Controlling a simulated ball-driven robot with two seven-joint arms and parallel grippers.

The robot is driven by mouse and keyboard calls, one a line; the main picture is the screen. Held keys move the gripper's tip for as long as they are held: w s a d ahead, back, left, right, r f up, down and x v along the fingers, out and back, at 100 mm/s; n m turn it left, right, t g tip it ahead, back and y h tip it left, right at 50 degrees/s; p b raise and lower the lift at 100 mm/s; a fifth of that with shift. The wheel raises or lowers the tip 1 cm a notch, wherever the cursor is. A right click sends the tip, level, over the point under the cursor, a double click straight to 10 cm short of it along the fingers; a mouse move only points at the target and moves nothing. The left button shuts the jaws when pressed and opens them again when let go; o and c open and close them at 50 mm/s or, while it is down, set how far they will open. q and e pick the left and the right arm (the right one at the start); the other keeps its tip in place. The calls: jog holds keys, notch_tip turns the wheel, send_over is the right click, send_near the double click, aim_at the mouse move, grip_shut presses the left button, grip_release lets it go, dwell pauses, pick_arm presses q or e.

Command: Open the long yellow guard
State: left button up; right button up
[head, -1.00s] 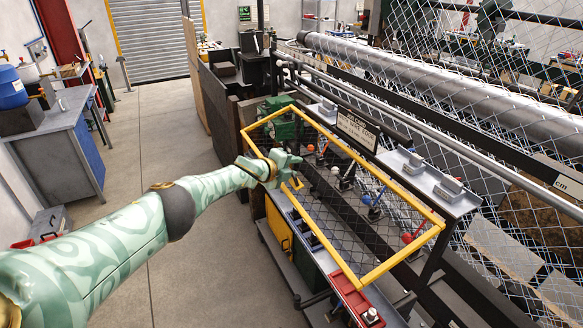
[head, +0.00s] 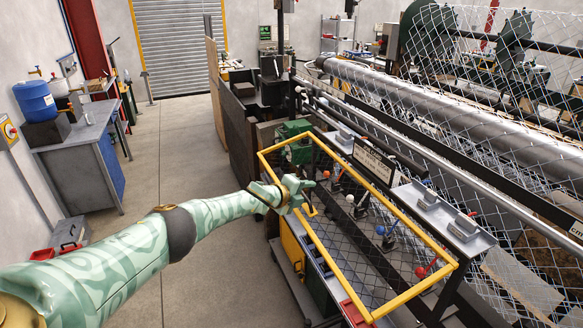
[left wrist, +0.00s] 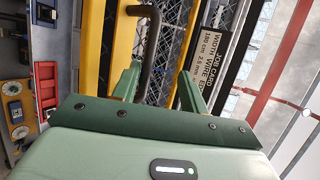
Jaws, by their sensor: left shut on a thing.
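The long yellow guard (head: 411,295) is a rectangular yellow frame filled with dark wire mesh. It slopes over the row of coloured levers on the machine's near side. My left gripper (head: 303,192) is at the frame's left long side, shut on the guard's handle. In the left wrist view, the dark curved handle (left wrist: 150,45) stands between the fingers (left wrist: 158,88), with the yellow frame bar (left wrist: 92,45) and mesh behind. The part of the handle low between the fingers is partly hidden. My right gripper is not in view.
Levers with red, blue and white knobs (head: 380,230) stand beneath the mesh. A job card sign (head: 374,161) stands just behind the guard. Rollers and chain-link mesh fill the right. A workbench (head: 75,150) stands at left; the floor between (head: 170,140) is clear.

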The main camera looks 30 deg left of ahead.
pick_arm(q)
jog(key=shift+r, duration=0.7)
jog(key=shift+s+d+r, duration=0.15)
jog(key=shift+s+r, duration=0.25)
jog(key=shift+s, duration=0.25)
jog(key=shift+s+r, duration=0.15)
jog(key=shift+r, duration=0.25)
jog(key=s+r, duration=0.8)
jog(key=r, duration=0.1)
jog(key=shift+d+r, duration=0.25)
jog(key=shift+r, duration=0.05)
jog(key=v, duration=1.6)
jog(key=shift+s, duration=0.2)
